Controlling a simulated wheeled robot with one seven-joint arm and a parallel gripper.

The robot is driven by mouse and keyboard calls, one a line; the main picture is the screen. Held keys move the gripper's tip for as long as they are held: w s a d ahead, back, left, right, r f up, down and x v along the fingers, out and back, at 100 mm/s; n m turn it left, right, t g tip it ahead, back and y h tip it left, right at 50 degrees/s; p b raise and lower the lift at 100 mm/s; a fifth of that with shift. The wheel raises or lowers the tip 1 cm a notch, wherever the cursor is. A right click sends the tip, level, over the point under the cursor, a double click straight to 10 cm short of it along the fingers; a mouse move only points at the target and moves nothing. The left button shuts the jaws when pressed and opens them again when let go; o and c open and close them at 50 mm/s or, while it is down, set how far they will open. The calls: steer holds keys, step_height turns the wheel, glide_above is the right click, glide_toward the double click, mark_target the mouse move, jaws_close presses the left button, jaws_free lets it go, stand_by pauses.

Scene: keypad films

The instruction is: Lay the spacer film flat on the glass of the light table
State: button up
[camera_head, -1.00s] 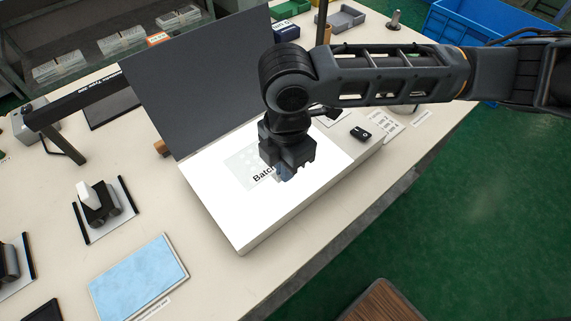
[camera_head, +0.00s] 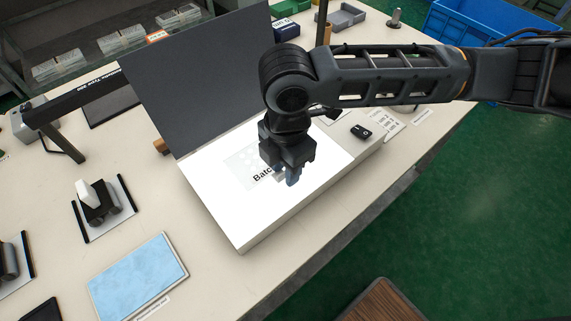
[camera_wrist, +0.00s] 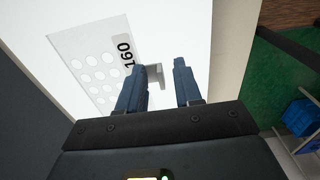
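The spacer film (camera_wrist: 92,62) is a pale sheet with rows of round spots and a printed label ending in "160". It appears to lie flat on the lit white glass of the light table (camera_head: 235,215); in the head view the film (camera_head: 243,158) shows left of my gripper, partly hidden by it. A small grey tab (camera_wrist: 155,74) stands at the film's near edge. My gripper (camera_wrist: 161,66) is open, low over the glass, with its two blue fingers either side of the tab. The tab is close to the left finger and clear of the right one; contact is unclear.
A dark upright panel (camera_head: 195,75) stands along the light table's back left edge. A small black device (camera_head: 361,132) sits at its right end. A light-blue pad (camera_head: 138,278) and a black holder with a white piece (camera_head: 98,205) lie on the bench to the left.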

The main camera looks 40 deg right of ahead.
steer(key=shift+r, duration=0.1)
step_height(320, 180, up, 8)
steer(key=shift+f, duration=0.2)
stand_by(0.6)
